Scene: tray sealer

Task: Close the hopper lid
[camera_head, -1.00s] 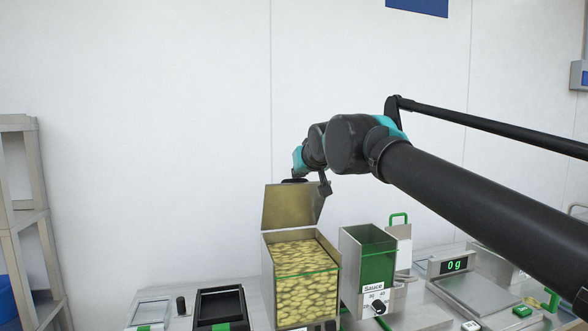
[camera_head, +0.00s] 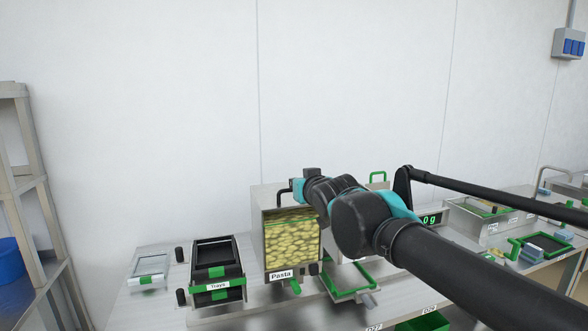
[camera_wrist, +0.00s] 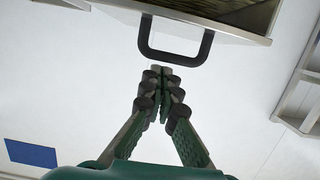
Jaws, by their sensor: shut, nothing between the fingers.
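The pasta hopper (camera_head: 293,240) stands on the bench in the head view, its front window full of pasta. A black handle (camera_wrist: 176,55) sticks out from the metal edge in the wrist view. My gripper (camera_wrist: 162,70) is shut and empty, its fingertips just short of the handle with a small apparent gap. In the head view my arm hides part of the lid, and the fingers are hard to make out.
A dark tray holder (camera_head: 217,265) stands left of the hopper. A green-edged frame (camera_head: 350,280) lies to its right, partly behind my arm. The scale display (camera_head: 430,219) reads 0 g. A shelf rack (camera_head: 25,180) stands at far left.

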